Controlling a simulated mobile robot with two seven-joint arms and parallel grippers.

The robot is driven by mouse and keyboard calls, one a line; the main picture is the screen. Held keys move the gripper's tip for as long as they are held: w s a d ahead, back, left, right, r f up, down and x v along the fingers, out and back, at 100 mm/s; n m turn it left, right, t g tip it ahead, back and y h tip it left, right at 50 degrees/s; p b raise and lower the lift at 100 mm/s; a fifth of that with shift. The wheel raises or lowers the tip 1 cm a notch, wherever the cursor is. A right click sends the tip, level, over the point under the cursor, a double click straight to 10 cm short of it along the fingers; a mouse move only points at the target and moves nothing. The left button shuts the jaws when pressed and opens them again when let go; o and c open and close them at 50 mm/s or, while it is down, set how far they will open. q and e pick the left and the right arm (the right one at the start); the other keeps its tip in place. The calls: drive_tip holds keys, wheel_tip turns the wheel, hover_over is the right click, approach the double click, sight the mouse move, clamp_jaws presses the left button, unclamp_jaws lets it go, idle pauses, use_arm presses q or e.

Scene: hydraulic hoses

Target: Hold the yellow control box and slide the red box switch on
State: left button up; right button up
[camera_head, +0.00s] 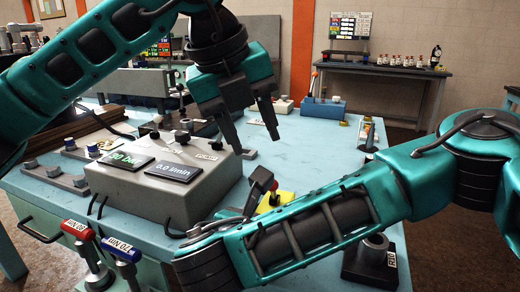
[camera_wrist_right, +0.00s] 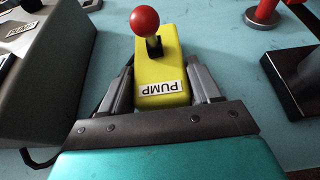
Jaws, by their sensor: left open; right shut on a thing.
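The yellow control box (camera_wrist_right: 160,70), labelled PUMP, sits on the blue bench top in the right wrist view. A lever with a red ball knob (camera_wrist_right: 145,20) stands up from it. My right gripper (camera_wrist_right: 160,82) is shut on the box, one finger along each side. My left gripper (camera_head: 256,144) is open and empty, pointing down above the bench, behind and left of the yellow box. I see no separate red box switch.
A grey console (camera_head: 150,200) with two displays stands left of the yellow box. A black fitting (camera_head: 370,260) stands to the right. Red (camera_head: 75,228) and blue (camera_head: 120,248) handled tools are at the front left. The bench (camera_head: 310,150) behind the yellow box is mostly clear.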

idle(0.4)
drive_tip(key=o, duration=1.2)
